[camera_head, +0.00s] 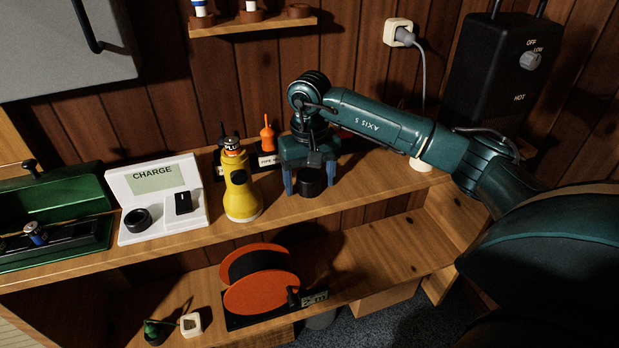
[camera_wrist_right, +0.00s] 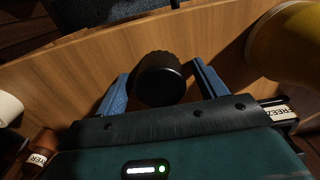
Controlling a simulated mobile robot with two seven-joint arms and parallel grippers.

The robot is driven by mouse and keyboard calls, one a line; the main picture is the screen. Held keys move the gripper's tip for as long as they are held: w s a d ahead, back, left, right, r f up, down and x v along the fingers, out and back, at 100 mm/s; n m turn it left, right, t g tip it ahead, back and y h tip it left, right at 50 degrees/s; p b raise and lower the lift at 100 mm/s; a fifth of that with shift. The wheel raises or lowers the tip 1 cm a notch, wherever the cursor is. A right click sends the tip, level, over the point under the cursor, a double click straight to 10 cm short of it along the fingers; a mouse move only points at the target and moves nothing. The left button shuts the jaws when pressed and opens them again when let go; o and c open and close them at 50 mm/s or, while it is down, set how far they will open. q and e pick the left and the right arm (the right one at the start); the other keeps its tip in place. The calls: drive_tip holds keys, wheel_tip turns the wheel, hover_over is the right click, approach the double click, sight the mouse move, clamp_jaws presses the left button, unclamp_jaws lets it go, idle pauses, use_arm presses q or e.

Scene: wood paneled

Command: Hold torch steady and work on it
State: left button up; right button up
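The yellow torch (camera_head: 240,192) stands upright on the wooden bench, with what looks like a battery (camera_head: 232,144) showing at its top. Its yellow body also shows at the upper right of the right wrist view (camera_wrist_right: 290,45). A round black cap (camera_head: 311,184) is to the right of the torch. My right gripper (camera_head: 309,187) points down over the cap, its blue fingers open on either side. In the right wrist view the cap (camera_wrist_right: 160,80) lies between the fingers, with a gap visible on both sides. My left gripper is not in view.
A white charger (camera_head: 155,195) marked CHARGE and a green toolbox (camera_head: 60,215) stand left of the torch. An orange cable reel (camera_head: 262,292) is on the lower shelf. A black heater (camera_head: 500,65) is at the upper right.

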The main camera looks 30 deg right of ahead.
sight(310, 175)
drive_tip(key=shift+o, duration=0.6)
drive_tip(key=shift+r, duration=0.3)
wheel_tip(310, 175, up, 12)
drive_tip(key=shift+f+b, duration=0.15)
drive_tip(key=shift+b, duration=0.2)
drive_tip(key=shift+s, duration=0.1)
